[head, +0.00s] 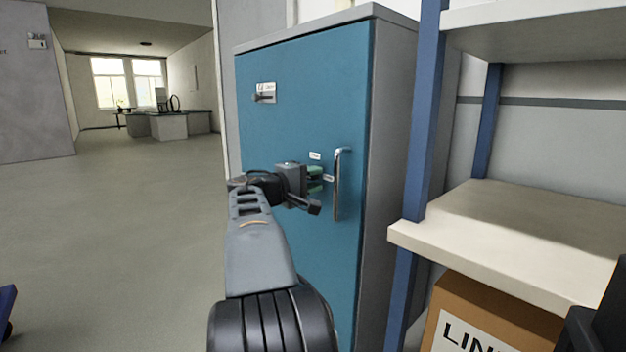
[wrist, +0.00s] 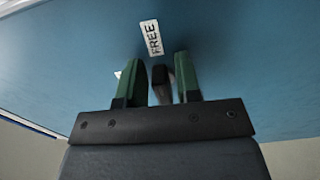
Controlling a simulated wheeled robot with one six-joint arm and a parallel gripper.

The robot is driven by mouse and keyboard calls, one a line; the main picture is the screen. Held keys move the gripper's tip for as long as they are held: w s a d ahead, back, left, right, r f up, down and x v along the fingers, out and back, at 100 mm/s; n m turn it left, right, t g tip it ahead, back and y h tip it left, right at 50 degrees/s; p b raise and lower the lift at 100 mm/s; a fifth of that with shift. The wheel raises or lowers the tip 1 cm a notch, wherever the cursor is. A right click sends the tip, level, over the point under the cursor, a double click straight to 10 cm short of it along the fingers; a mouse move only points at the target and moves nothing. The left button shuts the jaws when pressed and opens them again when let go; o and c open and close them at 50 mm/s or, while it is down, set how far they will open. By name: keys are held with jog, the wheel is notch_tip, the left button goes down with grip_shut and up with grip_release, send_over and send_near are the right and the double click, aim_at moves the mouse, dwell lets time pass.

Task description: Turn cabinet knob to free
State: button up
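The blue cabinet door (head: 295,110) has a vertical metal handle (head: 338,185) near its right edge. My gripper (head: 318,180) is at the door, just left of the handle. In the wrist view, the green fingers of my gripper (wrist: 161,62) stand apart on either side of a dark knob (wrist: 160,80), with narrow gaps visible; firm contact does not show. A white FREE label (wrist: 152,38) is on the door beyond the fingertips. A second white label (wrist: 118,75) is mostly hidden by the left finger. In the head view, my gripper hides the knob.
A shelf rack with a blue post (head: 417,150) and pale shelves (head: 530,225) stands close right of the cabinet. A cardboard box (head: 490,315) is under the lower shelf. Open floor (head: 120,230) lies to the left, with a desk (head: 170,125) far back.

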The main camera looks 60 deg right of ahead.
jog(key=shift+o, duration=0.9)
jog(key=shift+w+a, duration=0.15)
jog(key=shift+a, duration=0.05)
jog(key=p+v, duration=0.2)
jog(key=v, duration=1.1)
jog(key=shift+a+p, duration=0.25)
jog(key=shift+p, duration=0.15)
